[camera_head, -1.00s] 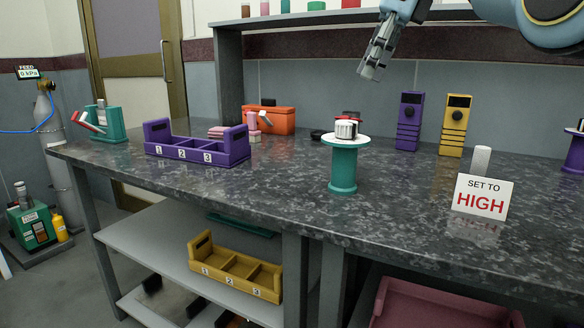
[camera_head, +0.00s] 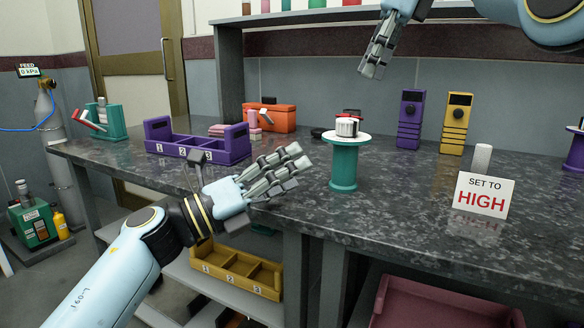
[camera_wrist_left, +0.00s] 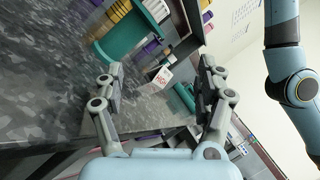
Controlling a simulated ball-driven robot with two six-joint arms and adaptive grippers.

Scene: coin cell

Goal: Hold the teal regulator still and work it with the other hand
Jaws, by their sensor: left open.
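The teal regulator (camera_head: 344,168) stands upright on the dark stone bench, a spool-shaped post with a white top disc and a white knob (camera_head: 347,126). Something red and black shows just behind or on the knob; I cannot tell which. My left gripper (camera_head: 297,165) is open and empty, left of the regulator post and apart from it. In the left wrist view the gripper (camera_wrist_left: 161,68) has its fingers spread, with the teal post (camera_wrist_left: 118,40) beyond the left finger. My right gripper (camera_head: 372,68) hangs above and behind the regulator; its finger gap is not clear.
A "SET TO HIGH" sign (camera_head: 482,195) stands right of the regulator. A purple numbered tray (camera_head: 197,145) lies to the left, an orange box (camera_head: 270,117) behind. Purple (camera_head: 410,118) and yellow (camera_head: 456,122) devices stand at the back. The bench between regulator and sign is clear.

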